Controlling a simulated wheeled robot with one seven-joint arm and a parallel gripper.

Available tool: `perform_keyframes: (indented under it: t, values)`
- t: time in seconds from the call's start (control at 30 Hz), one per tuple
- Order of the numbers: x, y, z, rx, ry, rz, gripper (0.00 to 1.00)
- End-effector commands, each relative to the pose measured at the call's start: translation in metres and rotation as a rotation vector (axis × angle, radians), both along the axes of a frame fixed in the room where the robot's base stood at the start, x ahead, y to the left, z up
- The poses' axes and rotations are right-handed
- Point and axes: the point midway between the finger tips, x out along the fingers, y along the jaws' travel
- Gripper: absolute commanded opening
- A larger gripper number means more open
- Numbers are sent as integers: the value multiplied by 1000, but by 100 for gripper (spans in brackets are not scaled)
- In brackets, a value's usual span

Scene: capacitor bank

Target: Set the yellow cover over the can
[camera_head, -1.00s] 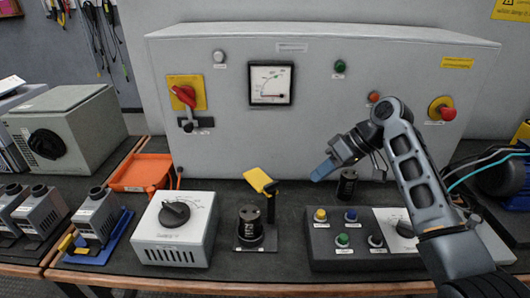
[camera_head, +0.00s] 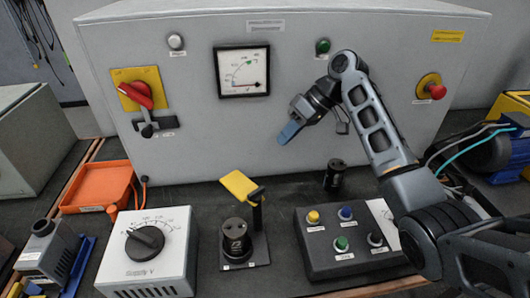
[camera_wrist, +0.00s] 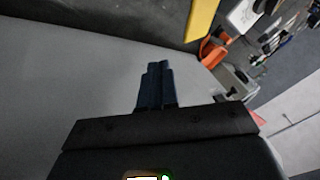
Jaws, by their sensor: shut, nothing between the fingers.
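The yellow cover (camera_head: 238,184) is a flat plate held tilted up on a black post beside the can. The black can (camera_head: 235,242) stands upright on a dark base plate, its top with two terminals bare. My gripper (camera_head: 289,132) is raised in front of the grey cabinet, above and to the right of the cover, apart from it. Its blue fingers are shut and empty. They also show shut in the wrist view (camera_wrist: 157,86), where a yellow edge (camera_wrist: 201,18) crosses the top right; I cannot tell surely that it is the cover.
A white supply box with a dial (camera_head: 150,250) stands left of the can. A button box (camera_head: 350,240) stands right of it, with a second black can (camera_head: 334,176) behind. An orange tray (camera_head: 98,186) lies at left. The grey cabinet (camera_head: 200,130) closes off the back.

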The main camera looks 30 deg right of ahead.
Motion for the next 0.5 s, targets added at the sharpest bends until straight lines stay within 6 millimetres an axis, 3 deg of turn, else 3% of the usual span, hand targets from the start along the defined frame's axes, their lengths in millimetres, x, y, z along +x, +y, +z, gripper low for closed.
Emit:
perform_keyframes:
  t: [0.5]
  values:
    - [20,52,-73,1,3,1,0]
